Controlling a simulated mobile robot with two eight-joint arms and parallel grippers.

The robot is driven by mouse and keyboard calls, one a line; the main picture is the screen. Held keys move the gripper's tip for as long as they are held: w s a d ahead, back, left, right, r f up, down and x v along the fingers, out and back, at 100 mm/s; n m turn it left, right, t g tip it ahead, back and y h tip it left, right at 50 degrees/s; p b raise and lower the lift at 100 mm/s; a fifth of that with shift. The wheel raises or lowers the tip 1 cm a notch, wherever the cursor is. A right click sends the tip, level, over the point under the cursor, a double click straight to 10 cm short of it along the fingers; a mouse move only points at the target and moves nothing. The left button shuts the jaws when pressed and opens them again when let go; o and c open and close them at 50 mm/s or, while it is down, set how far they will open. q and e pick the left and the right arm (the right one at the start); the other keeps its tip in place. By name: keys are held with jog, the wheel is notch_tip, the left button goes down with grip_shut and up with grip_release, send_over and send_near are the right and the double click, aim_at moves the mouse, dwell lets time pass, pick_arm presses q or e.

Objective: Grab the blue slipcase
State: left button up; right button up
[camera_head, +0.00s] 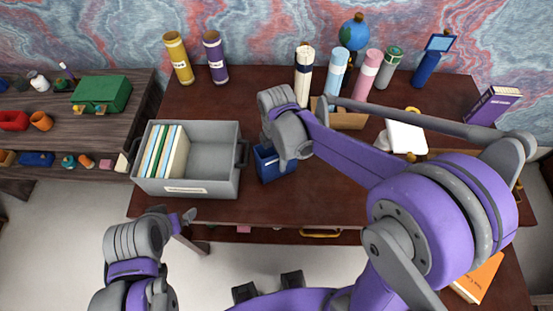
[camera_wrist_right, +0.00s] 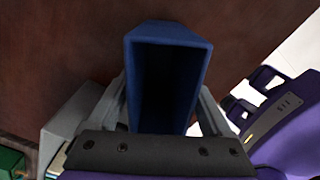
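The blue slipcase (camera_head: 268,163) stands on the desk just right of the grey bin, its upper part partly covered by my right gripper (camera_head: 284,140). In the right wrist view the slipcase (camera_wrist_right: 168,38) shows its dark open end to the camera. The fingers of my right gripper (camera_wrist_right: 165,105) lie along both sides of it, very close. I cannot tell whether they press on it. My left gripper (camera_head: 187,217) is low at the desk's front edge, away from the slipcase, and holds nothing I can see. Its finger gap is too small to judge.
The grey bin (camera_head: 215,185) with several upright books (camera_head: 168,150) stands left of the slipcase. Several coloured tubes (camera_head: 336,72) and a globe (camera_head: 354,32) stand behind. A wooden box (camera_head: 350,121) and a white item (camera_head: 404,138) lie right.

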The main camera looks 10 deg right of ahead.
jog(key=c, duration=1.1)
jog(key=shift+c, duration=0.2)
